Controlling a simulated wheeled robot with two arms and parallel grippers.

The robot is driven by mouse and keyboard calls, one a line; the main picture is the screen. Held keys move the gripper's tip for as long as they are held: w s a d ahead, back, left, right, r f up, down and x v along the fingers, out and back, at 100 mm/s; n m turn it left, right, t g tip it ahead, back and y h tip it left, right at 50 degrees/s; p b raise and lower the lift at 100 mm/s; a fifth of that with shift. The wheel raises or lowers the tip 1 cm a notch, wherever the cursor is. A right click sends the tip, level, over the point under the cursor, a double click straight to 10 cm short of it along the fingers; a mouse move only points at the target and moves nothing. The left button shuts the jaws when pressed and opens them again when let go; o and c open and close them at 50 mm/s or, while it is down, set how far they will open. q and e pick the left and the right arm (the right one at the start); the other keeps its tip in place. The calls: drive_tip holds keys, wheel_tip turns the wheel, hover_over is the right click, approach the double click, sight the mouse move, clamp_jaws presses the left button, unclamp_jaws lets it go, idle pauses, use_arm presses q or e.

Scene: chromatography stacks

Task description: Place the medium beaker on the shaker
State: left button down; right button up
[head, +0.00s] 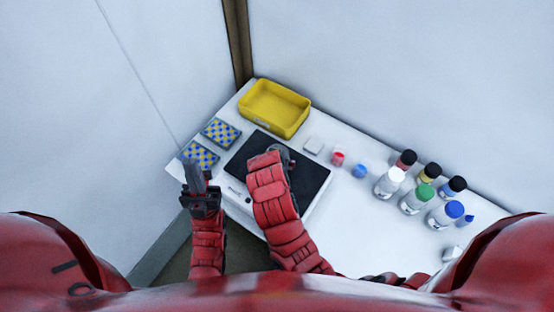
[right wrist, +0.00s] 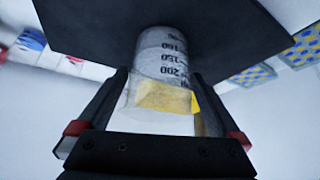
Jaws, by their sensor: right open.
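The shaker, a white box with a black top plate (head: 309,179), sits on the white table in the head view; the plate also fills the upper middle of the right wrist view (right wrist: 90,25). The clear beaker (right wrist: 161,52), with black volume marks, is between the fingers of my right gripper (right wrist: 160,82) and meets the black plate. A yellow patch shows low on it. The right jaws are open around it. In the head view my right forearm hides the beaker. My left gripper (head: 193,174) is left of the shaker, empty, its finger gap unclear.
A yellow bin (head: 274,108) stands behind the shaker. Blue-yellow racks (head: 221,132) lie at left. A red-capped item (head: 338,158) and a blue one (head: 360,171) lie right of the shaker, then several capped bottles (head: 417,198).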

drive_tip(key=shift+s+a+r, duration=0.1)
drive_tip(key=shift+s+r, duration=0.1)
drive_tip(key=shift+r, duration=0.1)
drive_tip(key=b+v, duration=0.2)
drive_tip(key=v, duration=0.2)
drive_tip(key=shift+s+a+r, duration=0.1)
drive_tip(key=shift+s+r, duration=0.05)
drive_tip(key=shift+r, duration=0.15)
drive_tip(key=p+v, duration=0.2)
drive_tip(key=v, duration=0.4)
drive_tip(key=shift+r, duration=0.2)
